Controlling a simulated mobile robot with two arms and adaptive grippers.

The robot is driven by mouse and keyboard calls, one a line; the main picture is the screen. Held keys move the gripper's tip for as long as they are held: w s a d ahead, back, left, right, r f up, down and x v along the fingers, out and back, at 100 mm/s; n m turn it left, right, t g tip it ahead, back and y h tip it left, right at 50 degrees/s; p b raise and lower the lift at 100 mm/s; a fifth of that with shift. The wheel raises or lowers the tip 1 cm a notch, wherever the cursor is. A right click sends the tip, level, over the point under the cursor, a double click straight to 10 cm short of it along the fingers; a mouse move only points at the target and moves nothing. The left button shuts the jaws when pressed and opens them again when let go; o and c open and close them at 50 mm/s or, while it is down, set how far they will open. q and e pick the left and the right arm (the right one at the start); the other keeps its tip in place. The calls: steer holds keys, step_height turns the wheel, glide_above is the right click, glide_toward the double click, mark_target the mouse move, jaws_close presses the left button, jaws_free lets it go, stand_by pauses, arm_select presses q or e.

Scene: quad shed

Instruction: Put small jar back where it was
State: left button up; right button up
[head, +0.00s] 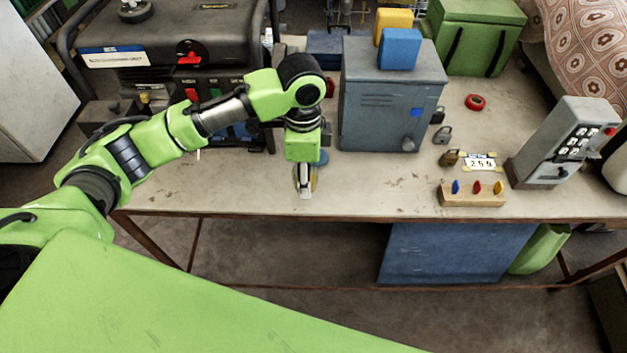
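My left gripper (305,188) points down at the front part of the workbench, left of the grey metal cabinet. A small round blue piece (322,157), perhaps the lid of the small jar, shows just behind the gripper. A thin yellowish strip shows beside the fingers and may be the jar's body. The gripper hides most of this spot, so I cannot tell whether the fingers are closed on the jar or only in front of it. My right gripper is not in view.
The grey cabinet (381,115) carries a blue box (399,49) and a yellow box. A generator (170,45) stands at the left. Padlocks, a red ring (475,102), a wooden peg block (472,195) and a keypad box (562,143) stand at the right. The bench front between gripper and peg block is clear.

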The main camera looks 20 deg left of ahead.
mark_target(312, 175)
arm_select(q)
steer(key=w+f, duration=0.2)
steer(key=f, duration=0.1)
steer(key=shift+w+d+f, duration=0.3)
steer(key=shift+w, duration=0.1)
step_height(312, 175, down, 3)
steer(key=shift+w+f+p, duration=0.15)
steer(key=shift+f+p, duration=0.05)
steer(key=shift+p, duration=0.5)
steer(key=o, duration=1.3)
steer(key=shift+f, duration=0.15)
steer(key=shift+c, duration=0.2)
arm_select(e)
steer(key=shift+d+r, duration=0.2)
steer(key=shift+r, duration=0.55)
arm_select(q)
steer(key=shift+r, duration=0.35)
step_height(312, 175, up, 12)
steer(key=b, duration=0.2)
steer(key=shift+f, duration=0.15)
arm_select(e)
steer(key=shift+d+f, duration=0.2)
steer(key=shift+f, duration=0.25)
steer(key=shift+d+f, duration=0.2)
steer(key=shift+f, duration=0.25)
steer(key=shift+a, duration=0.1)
